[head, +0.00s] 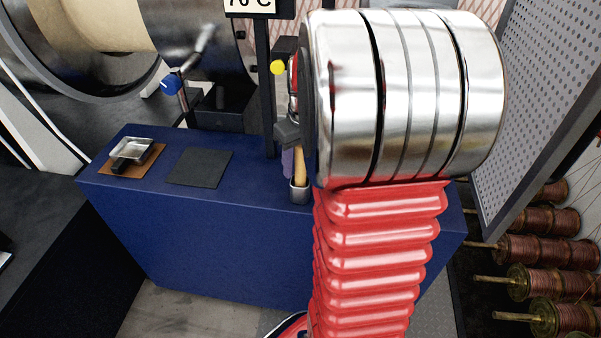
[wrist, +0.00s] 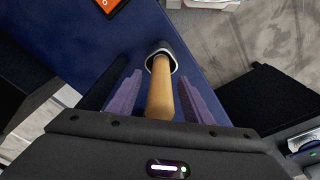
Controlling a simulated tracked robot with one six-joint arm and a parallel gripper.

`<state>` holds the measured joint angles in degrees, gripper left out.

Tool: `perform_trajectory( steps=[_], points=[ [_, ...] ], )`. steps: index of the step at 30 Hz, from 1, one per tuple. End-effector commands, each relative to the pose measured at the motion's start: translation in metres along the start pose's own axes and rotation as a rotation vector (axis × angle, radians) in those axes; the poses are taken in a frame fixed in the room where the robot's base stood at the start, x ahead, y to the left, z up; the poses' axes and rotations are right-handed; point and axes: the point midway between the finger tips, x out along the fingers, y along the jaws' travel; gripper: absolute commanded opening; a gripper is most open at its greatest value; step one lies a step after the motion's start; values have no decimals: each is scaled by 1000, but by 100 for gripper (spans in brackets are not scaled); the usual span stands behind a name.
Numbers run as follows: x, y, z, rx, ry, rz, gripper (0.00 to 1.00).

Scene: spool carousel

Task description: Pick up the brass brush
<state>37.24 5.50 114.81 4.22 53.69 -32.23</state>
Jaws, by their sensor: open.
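The brass brush (head: 300,166) shows only as a light wooden handle standing in a small metal cup (head: 300,194) on the blue bench. In the wrist view the handle (wrist: 160,95) rises from the cup (wrist: 152,64) toward the camera; no bristles can be made out. My gripper (head: 288,162) is at the handle, partly hidden behind my arm in the head view. In the wrist view my gripper (wrist: 160,80) is open, with one purple finger on each side of the handle and visible gaps between. The fingertips reach close to the cup rim.
A dark post (head: 265,90) with a sign stands behind the cup. Copper spools (head: 545,249) and a perforated panel (head: 540,110) are at the right.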

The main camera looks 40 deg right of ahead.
Motion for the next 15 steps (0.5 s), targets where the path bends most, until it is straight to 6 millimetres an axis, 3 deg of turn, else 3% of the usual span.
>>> perform_trajectory(
  steps=[2,15],
  points=[
    [0,0,0,0,0,0,46],
    [0,0,0,1,0,0,16]
  ],
)
